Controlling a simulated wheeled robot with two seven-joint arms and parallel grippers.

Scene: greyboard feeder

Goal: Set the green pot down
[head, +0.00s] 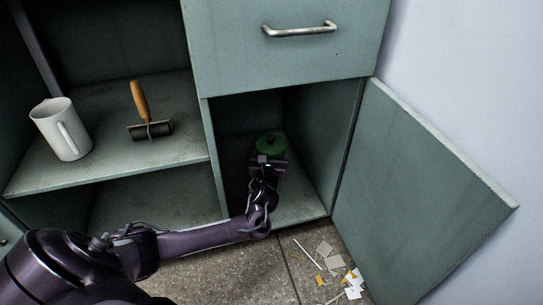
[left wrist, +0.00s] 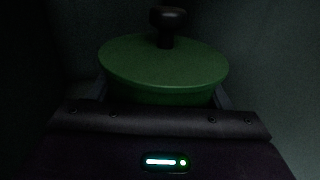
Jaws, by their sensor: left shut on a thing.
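The green pot (head: 270,144) is inside the lower right compartment of the cabinet, which has its door open. In the left wrist view the pot (left wrist: 163,66) shows a green lid with a dark knob, and it looks upright. My left gripper (head: 268,163) reaches into the compartment and is shut on the pot. The fingers show at both sides of the pot in the left wrist view. I cannot tell whether the pot's base touches the compartment floor (head: 300,208). My right gripper is not in view.
The open cabinet door (head: 420,190) stands to the right. A closed drawer (head: 285,55) with a metal handle is above the compartment. A white jug (head: 60,130) and a wooden-handled roller (head: 148,125) stand on the left shelf. Scraps (head: 335,268) lie on the floor.

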